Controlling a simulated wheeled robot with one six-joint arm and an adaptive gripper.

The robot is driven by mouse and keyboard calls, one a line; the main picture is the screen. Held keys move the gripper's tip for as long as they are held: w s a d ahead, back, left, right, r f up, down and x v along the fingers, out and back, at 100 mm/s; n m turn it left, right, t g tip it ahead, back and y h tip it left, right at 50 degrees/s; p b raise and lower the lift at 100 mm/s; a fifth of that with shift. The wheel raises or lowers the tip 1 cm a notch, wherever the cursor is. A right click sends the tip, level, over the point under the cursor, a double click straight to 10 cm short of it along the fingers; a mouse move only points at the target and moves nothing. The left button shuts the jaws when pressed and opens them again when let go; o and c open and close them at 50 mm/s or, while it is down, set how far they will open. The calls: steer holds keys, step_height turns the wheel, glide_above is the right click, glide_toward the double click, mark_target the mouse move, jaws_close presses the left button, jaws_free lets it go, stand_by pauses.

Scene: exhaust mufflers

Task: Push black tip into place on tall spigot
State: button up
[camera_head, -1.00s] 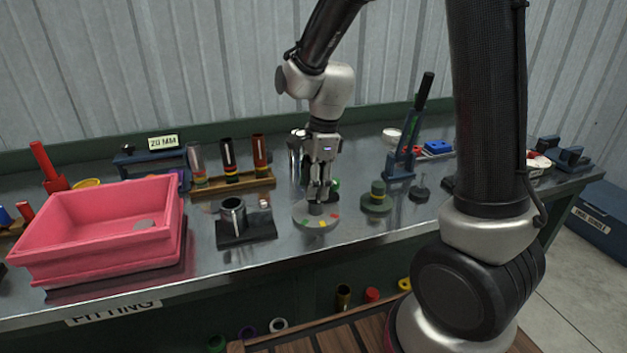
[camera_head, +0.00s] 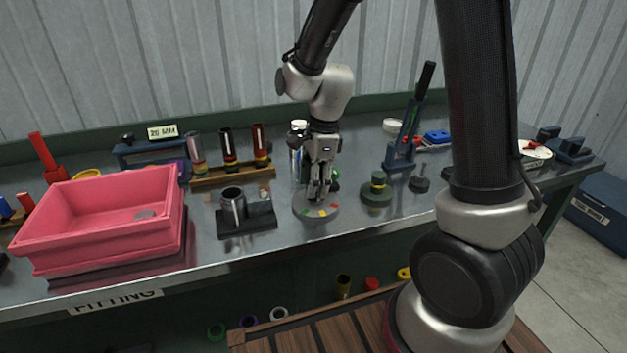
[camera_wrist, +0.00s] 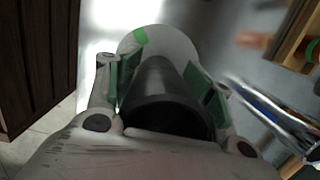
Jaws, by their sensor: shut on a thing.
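My gripper (camera_head: 319,192) points down over a round grey base (camera_head: 300,209) with coloured marks on its rim. In the wrist view its green-padded fingers (camera_wrist: 165,85) are shut on a dark hollow cylinder (camera_wrist: 155,88), which looks like the black tip. The cylinder's far end is close to the round base (camera_wrist: 165,37), which shows a green mark. In the head view the fingers mostly hide the cylinder. I cannot make out the tall spigot, nor tell whether the tip is seated on it.
Left stand a black block with a metal tube (camera_head: 233,205), a wooden rack (camera_head: 232,177) with banded tubes, and a pink bin (camera_head: 110,240). A silver cylinder (camera_head: 296,150) is close behind my gripper. A green stepped piece (camera_head: 377,190) and a blue lever press (camera_head: 405,140) stand right.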

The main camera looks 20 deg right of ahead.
steer(key=o, duration=1.1)
steer(key=shift+c, duration=0.2)
